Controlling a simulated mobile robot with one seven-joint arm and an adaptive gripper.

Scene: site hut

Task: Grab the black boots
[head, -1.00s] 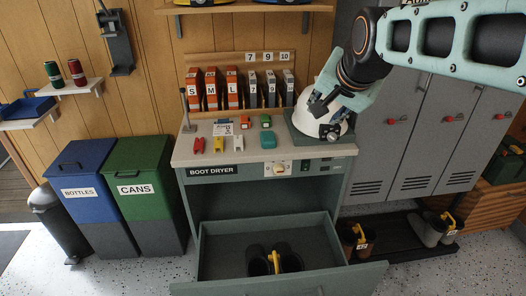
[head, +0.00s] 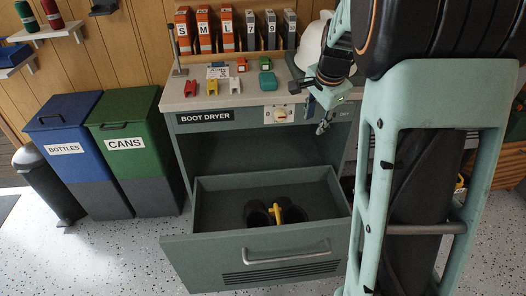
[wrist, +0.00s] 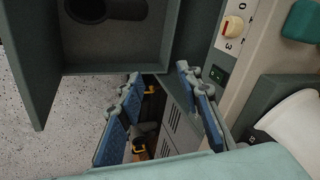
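The black boots (head: 258,216) stand side by side in the open drawer (head: 215,183) of the boot dryer, with a yellow clip (head: 277,213) between them. In the wrist view part of one black boot (wrist: 95,9) shows in the drawer at the top left. My gripper (head: 326,124) is at the right front of the dryer, above and to the right of the drawer and apart from the boots. In the wrist view my gripper (wrist: 160,75) is open, its blue-padded fingers spread with nothing between them.
The dryer top (head: 190,100) carries small coloured items and a white helmet (head: 312,48). The blue bottles bin (head: 65,120) and green cans bin (head: 125,115) stand left. Grey lockers (wrist: 180,120) and other footwear (wrist: 140,147) show beyond the fingers. My arm covers the right side.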

